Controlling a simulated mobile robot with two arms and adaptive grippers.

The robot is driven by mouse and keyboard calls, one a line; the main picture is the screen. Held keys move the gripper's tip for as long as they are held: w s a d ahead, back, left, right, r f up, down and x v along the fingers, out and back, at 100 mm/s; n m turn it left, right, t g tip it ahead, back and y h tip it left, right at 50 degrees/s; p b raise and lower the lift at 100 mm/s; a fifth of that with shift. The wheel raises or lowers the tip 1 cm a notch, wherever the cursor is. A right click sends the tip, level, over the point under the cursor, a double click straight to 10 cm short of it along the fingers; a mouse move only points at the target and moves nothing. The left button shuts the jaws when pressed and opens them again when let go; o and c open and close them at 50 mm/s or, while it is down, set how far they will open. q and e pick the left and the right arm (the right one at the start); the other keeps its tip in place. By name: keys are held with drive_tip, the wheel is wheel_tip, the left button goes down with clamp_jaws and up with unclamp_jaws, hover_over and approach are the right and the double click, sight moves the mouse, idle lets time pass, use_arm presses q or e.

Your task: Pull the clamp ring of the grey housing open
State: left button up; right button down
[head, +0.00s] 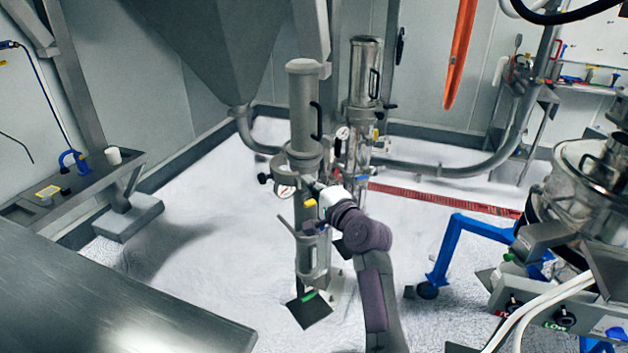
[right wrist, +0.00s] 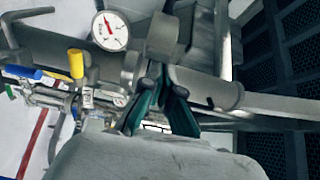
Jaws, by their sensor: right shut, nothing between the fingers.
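The grey housing (head: 304,100) is a tall upright cylinder with a black handle, standing in the middle of the head view. A wider collar that looks like its clamp ring (head: 305,154) sits around its lower end, above a pressure gauge. My right gripper (head: 315,188) is at the metal body just below this collar. In the right wrist view the dark green fingers of my right gripper (right wrist: 162,82) are together at the tips, with nothing between them. The tips are close to grey metal parts; I cannot tell whether they touch. My left gripper is not in view.
A second, shinier housing (head: 364,85) stands just behind. A gauge (right wrist: 111,31) and a yellow-handled valve (right wrist: 76,64) are near my right gripper. A steel table (head: 120,290) is at front left, a blue frame (head: 450,240) at right. The floor left of the housing is open.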

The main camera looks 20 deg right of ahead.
idle(0.4)
drive_tip(key=s+d, duration=0.2)
drive_tip(key=s, duration=1)
wheel_tip(320, 180, down, 20)
drive_tip(key=w+a+n+g+b, duration=0.1)
drive_tip(key=a+n+g, duration=0.1)
drive_tip(key=n+g, duration=0.15)
drive_tip(key=s+a+f+n+g+h+b, duration=0.1)
drive_tip(key=s+f+n+g, duration=0.2)
drive_tip(key=f, duration=0.9)
drive_tip(key=s+a+f+n+g+h, duration=0.15)
drive_tip(key=s+f, duration=0.35)
drive_tip(key=f, duration=0.6)
drive_tip(key=s+f+n+g+b, duration=0.1)
drive_tip(key=s+f+n+g, duration=0.35)
drive_tip(key=s+f, duration=1.3)
drive_tip(key=s+d+f+n+g, duration=0.1)
drive_tip(key=s+f+n+g, duration=0.1)
drive_tip(key=s, duration=1)
drive_tip(key=s+f+n+g+b, duration=0.1)
drive_tip(key=s+f+n+g, duration=0.1)
drive_tip(key=s+f+n, duration=0.2)
drive_tip(key=s+f, duration=0.3)
drive_tip(key=s, duration=0.5)
drive_tip(key=shift+d+f+h, duration=0.25)
drive_tip(key=shift+d+h, duration=0.1)
drive_tip(key=shift+d, duration=0.05)
